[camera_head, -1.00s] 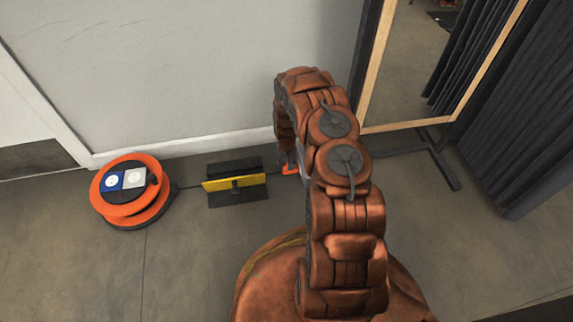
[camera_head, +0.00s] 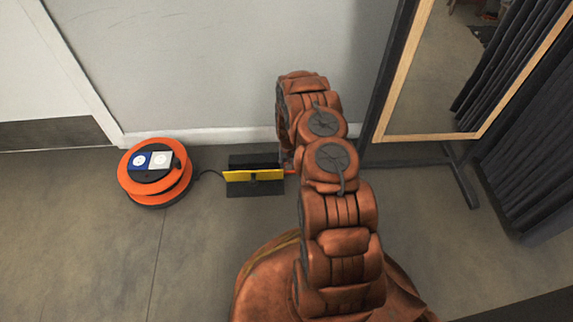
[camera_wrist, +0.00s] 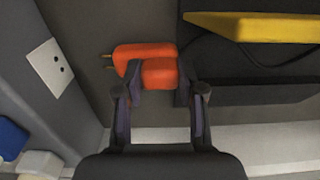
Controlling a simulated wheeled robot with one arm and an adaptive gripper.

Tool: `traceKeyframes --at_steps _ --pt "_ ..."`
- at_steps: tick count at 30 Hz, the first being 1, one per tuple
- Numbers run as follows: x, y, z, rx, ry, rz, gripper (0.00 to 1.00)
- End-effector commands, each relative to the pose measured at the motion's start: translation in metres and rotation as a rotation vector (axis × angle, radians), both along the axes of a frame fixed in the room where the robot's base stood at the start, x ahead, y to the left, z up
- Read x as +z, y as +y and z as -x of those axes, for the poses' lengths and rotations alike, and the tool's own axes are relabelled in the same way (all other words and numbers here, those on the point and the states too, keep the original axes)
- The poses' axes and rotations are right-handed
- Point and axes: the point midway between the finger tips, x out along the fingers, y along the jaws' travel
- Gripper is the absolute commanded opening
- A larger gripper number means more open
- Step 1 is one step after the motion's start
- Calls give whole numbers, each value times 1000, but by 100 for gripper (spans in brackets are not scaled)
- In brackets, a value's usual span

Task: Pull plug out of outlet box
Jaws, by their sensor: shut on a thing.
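An orange plug (camera_wrist: 146,68) sits between the fingers of my gripper (camera_wrist: 160,84) in the wrist view. My gripper is shut on it. Two metal prongs stick out bare from its left side, and a dark cable leaves its right side. A white outlet plate (camera_wrist: 50,68) with two dark holes is on a grey face at the left, apart from the prongs. In the head view only a bit of orange (camera_head: 290,172) shows beside my arm, which hides my gripper and the outlet.
An orange cable reel (camera_head: 155,190) with blue and white sockets stands left on the floor. A black and yellow piece (camera_head: 254,175) lies between it and my arm. A wood-framed mirror (camera_head: 398,75) on a dark stand and dark curtains (camera_head: 535,140) are right. The front left floor is clear.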

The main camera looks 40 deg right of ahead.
Motion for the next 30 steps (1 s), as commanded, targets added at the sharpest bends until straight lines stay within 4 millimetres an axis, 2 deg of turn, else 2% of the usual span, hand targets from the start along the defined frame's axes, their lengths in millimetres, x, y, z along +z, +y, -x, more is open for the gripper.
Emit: traceKeyframes --at_steps 3,4,11,23,30 --pt "1 0 -1 -2 -2 0 0" --pt "1 0 -1 -2 -2 0 40" --pt "0 1 -1 0 -1 1 64" --pt "2 1 -1 1 0 0 65" --pt "16 1 -1 2 -1 1 65"
